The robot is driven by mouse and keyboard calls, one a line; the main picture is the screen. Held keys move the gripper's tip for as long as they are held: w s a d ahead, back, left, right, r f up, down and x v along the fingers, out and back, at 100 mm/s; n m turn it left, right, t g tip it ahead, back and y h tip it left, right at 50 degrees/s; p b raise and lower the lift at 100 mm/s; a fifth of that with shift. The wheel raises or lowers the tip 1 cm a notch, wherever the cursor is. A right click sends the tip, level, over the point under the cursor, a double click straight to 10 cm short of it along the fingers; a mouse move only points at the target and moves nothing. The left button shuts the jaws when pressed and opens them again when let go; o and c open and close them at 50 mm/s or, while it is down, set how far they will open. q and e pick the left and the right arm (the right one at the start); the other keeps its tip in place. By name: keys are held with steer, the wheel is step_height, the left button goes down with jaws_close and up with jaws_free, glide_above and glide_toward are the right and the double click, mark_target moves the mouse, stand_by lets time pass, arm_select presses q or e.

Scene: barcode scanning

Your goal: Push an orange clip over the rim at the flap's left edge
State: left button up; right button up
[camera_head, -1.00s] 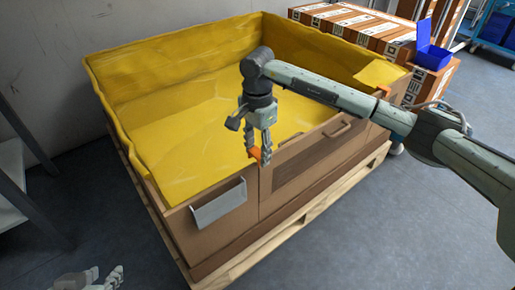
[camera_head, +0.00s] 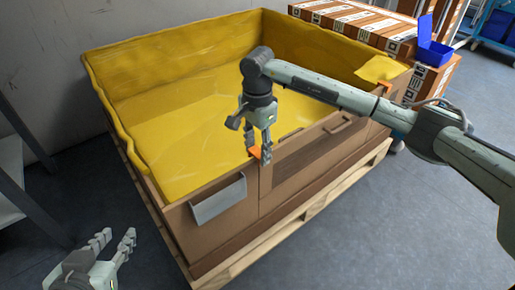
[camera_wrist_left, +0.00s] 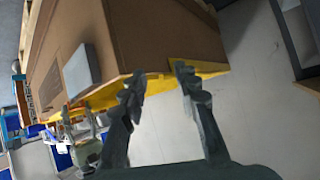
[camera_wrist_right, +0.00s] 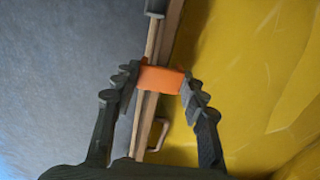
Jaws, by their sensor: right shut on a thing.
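An orange clip (camera_head: 254,152) sits at the front rim of the cardboard box (camera_head: 225,228), by the left edge of the flap (camera_head: 318,153). My right gripper (camera_head: 260,156) points down at it from above. In the right wrist view the clip (camera_wrist_right: 160,79) lies across the rim between the fingertips, and the gripper is shut on it. How far the clip is seated is unclear. Another orange clip (camera_head: 384,89) is at the flap's right side. My left gripper (camera_head: 118,240) is open and empty, left of the box; its spread fingers show in the left wrist view (camera_wrist_left: 160,79).
The box has a yellow liner (camera_head: 130,68) and stands on a wooden pallet (camera_head: 245,266). A grey plate (camera_head: 218,199) hangs on its front wall left of the flap. Stacked cartons (camera_head: 350,22) and a blue bin (camera_head: 432,47) are behind right. A grey shelf (camera_head: 20,175) stands at left.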

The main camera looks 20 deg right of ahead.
steer(key=shift+f, duration=0.25)
steer(key=shift+f+b, duration=0.15)
steer(key=shift+b, duration=0.15)
steer(key=shift+f, duration=0.15)
arm_select(q)
steer(key=shift+w+d+r+t+h, duration=0.3)
steer(key=shift+d+r+t, duration=0.2)
steer(key=shift+r, duration=0.25)
steer(key=shift+w+d+r+t+h, duration=0.25)
steer(key=shift+w+d+r+t, duration=0.15)
steer(key=shift+d+r, duration=0.3)
steer(key=shift+w+d+r+t+h, duration=0.25)
steer(key=shift+w+d+r+t, duration=0.2)
steer(key=shift+r, duration=0.3)
steer(key=shift+s, duration=0.1)
arm_select(e)
steer(key=o, duration=0.9)
arm_select(q)
steer(key=shift+a, duration=0.1)
